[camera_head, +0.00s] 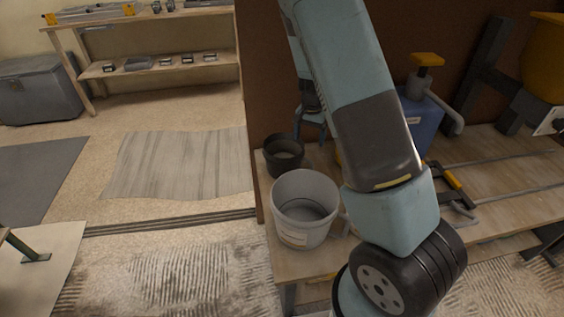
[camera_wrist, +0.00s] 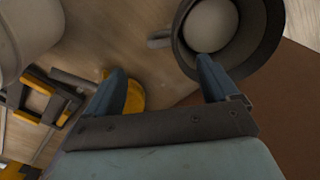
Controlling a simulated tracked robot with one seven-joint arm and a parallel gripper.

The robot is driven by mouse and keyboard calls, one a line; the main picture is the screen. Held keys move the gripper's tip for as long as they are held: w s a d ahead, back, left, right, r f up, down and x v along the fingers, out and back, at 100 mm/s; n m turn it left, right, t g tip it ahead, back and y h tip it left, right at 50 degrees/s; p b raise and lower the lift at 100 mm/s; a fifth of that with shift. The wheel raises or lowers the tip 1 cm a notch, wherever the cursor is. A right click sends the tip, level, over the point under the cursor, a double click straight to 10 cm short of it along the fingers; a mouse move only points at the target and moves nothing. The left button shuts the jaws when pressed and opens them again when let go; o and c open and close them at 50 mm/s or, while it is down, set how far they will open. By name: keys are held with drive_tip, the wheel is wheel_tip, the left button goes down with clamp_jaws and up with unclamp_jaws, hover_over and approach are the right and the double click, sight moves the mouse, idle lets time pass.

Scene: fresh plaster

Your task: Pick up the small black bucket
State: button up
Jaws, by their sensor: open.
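In the wrist view the black bucket (camera_wrist: 269,46) is at the upper right, seen from above, with a pale round area inside. My gripper (camera_head: 310,130) is just right of the bucket, partly hidden by my arm. In the wrist view my gripper (camera_wrist: 162,84) is open. Its right finger overlaps the bucket's near rim; I cannot tell whether they touch. Its left finger is clear of the bucket, and nothing is gripped.
The pale bucket (camera_head: 291,232) stands close in front. A yellow object (camera_wrist: 134,96) shows between my fingers. A blue container (camera_head: 422,122) and a clamp (camera_head: 455,187) lie farther right on the bench (camera_head: 502,165). A brown panel (camera_head: 268,70) rises behind.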

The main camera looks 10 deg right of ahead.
sight(307, 160)
wheel_tip(307, 160, down, 8)
drive_tip(key=shift+f, duration=0.15)
drive_tip(key=shift+w+d+f, duration=0.1)
drive_tip(key=shift+w+f, duration=0.05)
drive_tip(key=shift+f, duration=1.15)
drive_tip(key=shift+w+d+f, duration=0.1)
drive_tip(key=shift+f, duration=1.15)
drive_tip(key=c, duration=1.2)
